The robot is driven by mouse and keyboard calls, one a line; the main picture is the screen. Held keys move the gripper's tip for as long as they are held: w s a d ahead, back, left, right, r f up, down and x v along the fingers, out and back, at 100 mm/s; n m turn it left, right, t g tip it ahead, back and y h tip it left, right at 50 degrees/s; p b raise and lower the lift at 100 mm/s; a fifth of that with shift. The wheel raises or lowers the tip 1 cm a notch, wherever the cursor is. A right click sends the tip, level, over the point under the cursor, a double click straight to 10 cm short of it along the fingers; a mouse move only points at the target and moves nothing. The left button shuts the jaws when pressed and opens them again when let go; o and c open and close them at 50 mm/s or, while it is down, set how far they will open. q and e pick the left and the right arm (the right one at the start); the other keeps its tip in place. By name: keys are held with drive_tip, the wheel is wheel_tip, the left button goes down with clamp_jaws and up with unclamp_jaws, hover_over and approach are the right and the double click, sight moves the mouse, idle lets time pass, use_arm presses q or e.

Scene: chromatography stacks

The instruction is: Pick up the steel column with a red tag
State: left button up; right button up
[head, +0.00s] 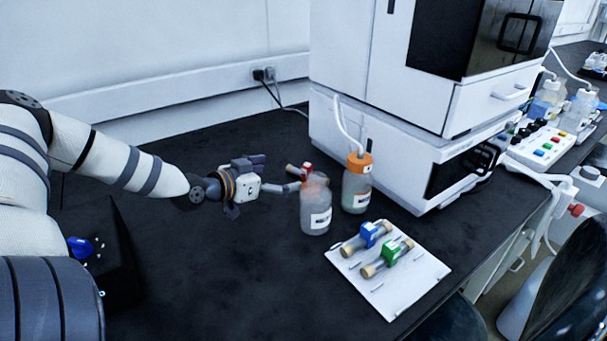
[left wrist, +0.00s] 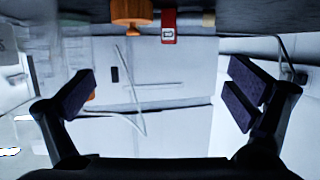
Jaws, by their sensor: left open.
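The steel column with the red tag (head: 307,169) lies on the black bench, mostly hidden behind the front bottle; its tan end (head: 292,170) and red tag show. In the left wrist view the red tag (left wrist: 168,26) is near the top edge, beyond the fingers, with a tan end (left wrist: 208,19) beside it. My left gripper (head: 268,185) is open and empty, just left of the column and front bottle. Its two fingers (left wrist: 160,95) are wide apart in the left wrist view, with nothing between them. My right gripper is not in view.
A front bottle (head: 316,218) and an orange-capped bottle (head: 358,190) stand close to the column. A white board (head: 408,296) in front holds blue-tagged (head: 369,234) and green-tagged (head: 388,257) columns. A white instrument (head: 385,140) stands behind right. The bench's middle left is clear.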

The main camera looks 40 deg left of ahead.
sight(309, 170)
use_arm(q)
drive_tip(key=shift+w+d+f, duration=0.3)
drive_tip(key=shift+w, duration=0.25)
drive_tip(key=x, duration=0.4)
drive_tip(key=shift+w+f+b, duration=0.25)
drive_tip(key=shift+b, duration=0.05)
drive_tip(key=b+x, duration=0.1)
drive_tip(key=x, duration=0.2)
drive_tip(key=b+x, duration=0.1)
drive_tip(key=shift+w+d+f+b, duration=0.1)
drive_tip(key=shift+w+f+b, duration=0.2)
drive_tip(key=shift+f, duration=0.15)
drive_tip(key=shift+w+r, duration=0.2)
drive_tip(key=shift+r, duration=0.35)
clamp_jaws()
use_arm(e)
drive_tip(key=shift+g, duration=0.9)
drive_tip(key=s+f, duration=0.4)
